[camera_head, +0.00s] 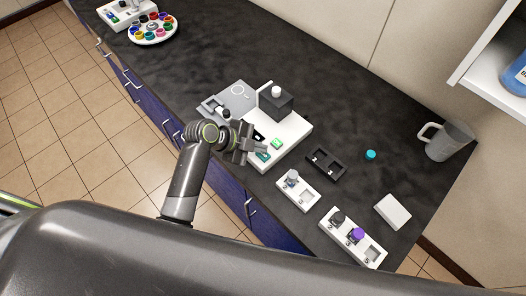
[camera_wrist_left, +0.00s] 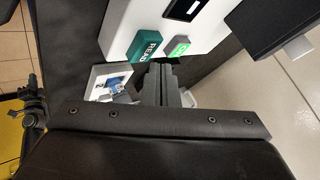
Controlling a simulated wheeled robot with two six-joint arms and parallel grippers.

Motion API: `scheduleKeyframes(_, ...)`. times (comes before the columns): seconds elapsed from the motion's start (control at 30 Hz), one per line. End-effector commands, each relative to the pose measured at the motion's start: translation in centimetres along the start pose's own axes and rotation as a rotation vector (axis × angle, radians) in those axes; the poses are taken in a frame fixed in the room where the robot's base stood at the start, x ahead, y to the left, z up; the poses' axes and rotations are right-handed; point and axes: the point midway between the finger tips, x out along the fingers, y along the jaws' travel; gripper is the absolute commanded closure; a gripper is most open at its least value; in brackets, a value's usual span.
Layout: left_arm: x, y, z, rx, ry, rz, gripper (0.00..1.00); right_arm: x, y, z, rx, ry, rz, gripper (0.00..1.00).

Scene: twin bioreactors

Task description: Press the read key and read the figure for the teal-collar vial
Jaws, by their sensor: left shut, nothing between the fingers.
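My left gripper (camera_head: 262,149) is shut and empty, with its fingertips beside the teal-green READ key (camera_head: 263,156) on the white instrument (camera_head: 293,136). In the left wrist view the READ key (camera_wrist_left: 146,47) lies just beyond the closed fingers (camera_wrist_left: 160,75); I cannot tell whether they touch it. A brighter green key (camera_wrist_left: 178,47) is to its right. The dark display (camera_wrist_left: 185,9) is cut off at the top edge, and no figure is legible. A black block (camera_head: 275,103) with a white cap stands on the instrument. I cannot make out a teal-collar vial. My right gripper is out of view.
A teal cap (camera_head: 371,155) lies on the dark counter (camera_head: 335,115). Nearby are an empty black rack (camera_head: 326,164), white racks (camera_head: 298,191) and (camera_head: 352,237), a white box (camera_head: 393,212) and a grey jug (camera_head: 449,142). A plate of coloured caps (camera_head: 153,40) is far left.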

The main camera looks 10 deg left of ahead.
Motion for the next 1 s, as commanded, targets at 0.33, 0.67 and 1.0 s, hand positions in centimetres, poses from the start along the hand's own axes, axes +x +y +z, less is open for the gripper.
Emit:
scheduleKeyframes(0.33, -1.0, -0.8, -0.7, 0.001, 0.000, -0.001, 1.00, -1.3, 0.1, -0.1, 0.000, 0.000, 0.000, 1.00)
scheduleKeyframes(0.67, -3.3, -2.4, -2.4, 0.000, 0.000, 0.000, 1.00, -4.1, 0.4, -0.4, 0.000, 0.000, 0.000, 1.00)
scheduleKeyframes(1.0, -3.5, -2.5, -2.5, 0.000, 0.000, 0.000, 1.00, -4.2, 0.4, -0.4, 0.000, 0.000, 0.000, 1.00)
